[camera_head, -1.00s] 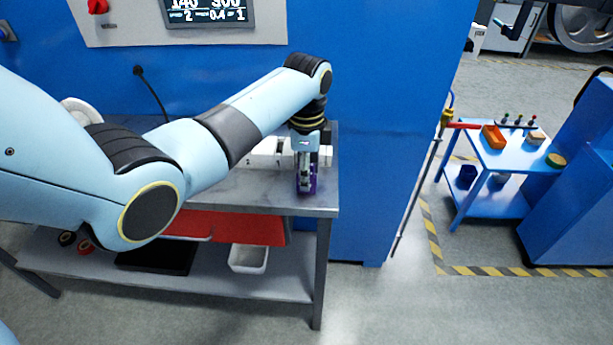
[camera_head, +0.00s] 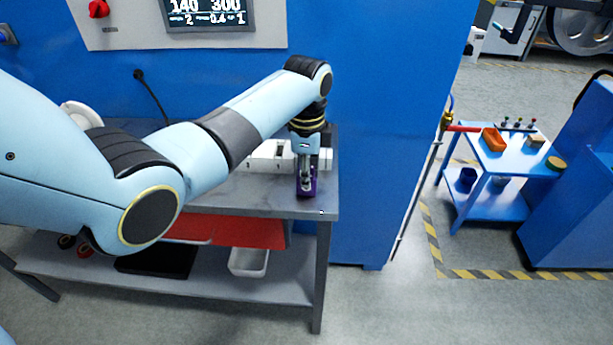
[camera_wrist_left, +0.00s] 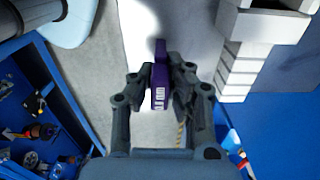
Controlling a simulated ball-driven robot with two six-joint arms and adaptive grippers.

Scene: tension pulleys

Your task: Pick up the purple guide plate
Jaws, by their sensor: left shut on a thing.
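The purple guide plate (camera_wrist_left: 159,82) is between the two fingers of my left gripper (camera_wrist_left: 160,78) in the left wrist view, with pale markings on its near face. The fingers are shut on it from both sides. In the head view my left gripper (camera_head: 306,180) points down over the right end of the grey workbench (camera_head: 255,196). The purple plate (camera_head: 313,187) shows there only as a small edge beside the fingers. I cannot tell whether the plate touches the bench top. My right gripper is not in view.
A white slotted block (camera_head: 268,152) stands on the bench just behind the gripper. A red drawer (camera_head: 245,232) and a white bin (camera_head: 248,262) are below. A tall blue cabinet (camera_head: 385,150) stands close to the right. The bench's front left surface is clear.

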